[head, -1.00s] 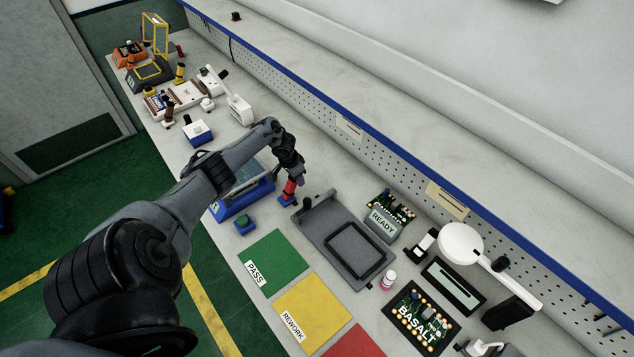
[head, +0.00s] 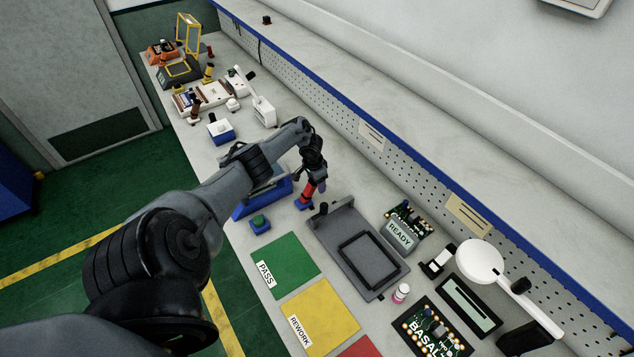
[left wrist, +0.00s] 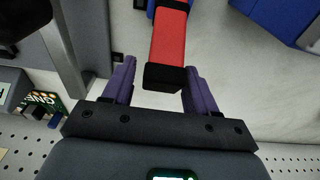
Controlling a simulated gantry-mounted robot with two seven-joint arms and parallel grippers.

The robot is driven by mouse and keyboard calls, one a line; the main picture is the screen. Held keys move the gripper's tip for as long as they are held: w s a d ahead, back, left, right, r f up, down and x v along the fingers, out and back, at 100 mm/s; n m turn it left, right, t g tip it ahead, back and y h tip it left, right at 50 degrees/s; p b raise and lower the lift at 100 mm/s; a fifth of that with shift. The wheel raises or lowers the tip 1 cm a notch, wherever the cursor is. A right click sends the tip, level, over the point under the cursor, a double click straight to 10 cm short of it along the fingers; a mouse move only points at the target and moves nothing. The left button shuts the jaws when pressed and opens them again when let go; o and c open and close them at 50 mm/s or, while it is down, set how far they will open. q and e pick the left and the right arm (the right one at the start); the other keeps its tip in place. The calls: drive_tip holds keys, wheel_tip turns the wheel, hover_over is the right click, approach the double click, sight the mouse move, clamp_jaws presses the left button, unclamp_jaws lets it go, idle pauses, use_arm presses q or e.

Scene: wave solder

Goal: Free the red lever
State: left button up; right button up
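The red lever (head: 308,188) stands on a small blue base (head: 303,203), beside the blue machine (head: 262,201) on the bench. In the left wrist view it is a red bar (left wrist: 169,38) with a black end block. My left gripper (head: 311,181) is above and around the lever's upper end. In the left wrist view its two purple fingers (left wrist: 160,68) are spread on either side of the black end, with a gap visible on both sides. Whether a finger touches the lever lower down cannot be told. My right gripper is not in view.
A grey fixture plate (head: 325,226) lies right of the lever. A green button box (head: 260,223) sits in front. The green PASS mat (head: 290,262) and yellow REWORK mat (head: 335,312) lie nearer. A blue-edged shelf with a pegboard (head: 345,145) runs behind.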

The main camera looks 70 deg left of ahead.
use_arm(q)
drive_tip(key=shift+r, duration=0.15)
drive_tip(key=shift+r, duration=0.25)
drive_tip(key=r+p, duration=0.1)
drive_tip(key=r, duration=0.1)
drive_tip(key=r+p, duration=0.1)
drive_tip(key=r, duration=0.2)
drive_tip(key=s+r+p, duration=0.1)
drive_tip(key=r+p, duration=0.1)
drive_tip(key=r, duration=0.1)
drive_tip(key=shift+d+r, duration=0.1)
drive_tip(key=shift+r, duration=0.15)
drive_tip(key=shift+s+d+r, duration=0.1)
drive_tip(key=shift+r, duration=0.65)
